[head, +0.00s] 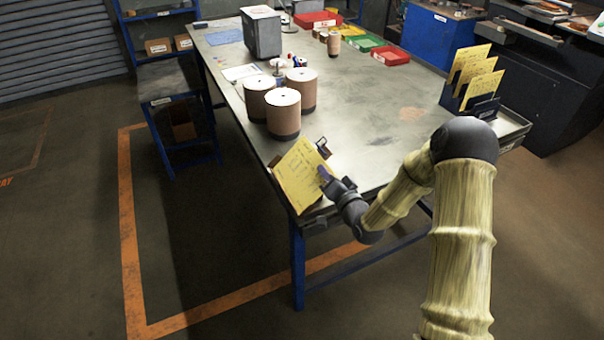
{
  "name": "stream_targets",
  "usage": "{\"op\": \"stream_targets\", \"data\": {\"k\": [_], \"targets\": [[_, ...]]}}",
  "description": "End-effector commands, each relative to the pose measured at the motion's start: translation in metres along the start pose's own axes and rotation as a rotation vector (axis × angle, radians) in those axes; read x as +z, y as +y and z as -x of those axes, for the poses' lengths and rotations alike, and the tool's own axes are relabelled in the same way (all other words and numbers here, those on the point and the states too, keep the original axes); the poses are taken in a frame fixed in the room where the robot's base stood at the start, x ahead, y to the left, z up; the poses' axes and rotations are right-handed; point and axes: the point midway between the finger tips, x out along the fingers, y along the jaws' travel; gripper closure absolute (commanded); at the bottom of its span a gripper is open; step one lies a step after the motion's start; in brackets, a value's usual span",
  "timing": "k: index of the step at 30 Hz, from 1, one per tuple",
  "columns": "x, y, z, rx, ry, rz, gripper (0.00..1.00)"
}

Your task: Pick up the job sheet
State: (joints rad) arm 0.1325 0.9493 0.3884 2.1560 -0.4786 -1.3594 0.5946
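A yellow job sheet (298,178) with writing stands tilted at the near left corner of the metal workbench (385,135). A brown edge and a small dark part show behind it, perhaps a holder. My gripper (325,176) is at the sheet's right edge, and its fingertips overlap that edge in the picture. The fingers are small and partly hidden by the wrist, so I cannot tell whether they are closed on the paper or only beside it. More yellow sheets (480,80) stand in a dark rack (484,107) at the bench's right end.
Several brown cylinders with pale tops (284,113) stand just behind the sheet. A grey box (261,36) and red (390,56) and green (363,43) trays are farther back. The bench middle is mostly clear. A blue shelf unit (180,125) stands left of the bench.

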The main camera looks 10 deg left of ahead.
Motion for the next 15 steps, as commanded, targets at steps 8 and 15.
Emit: {"op": "stream_targets", "data": {"k": [8,15], "targets": [[-0.001,-0.001,0.000,0.000,0.000,0.000,1.00],[-0.018,-0.021,0.000,-0.002,0.001,0.001,1.00]]}}
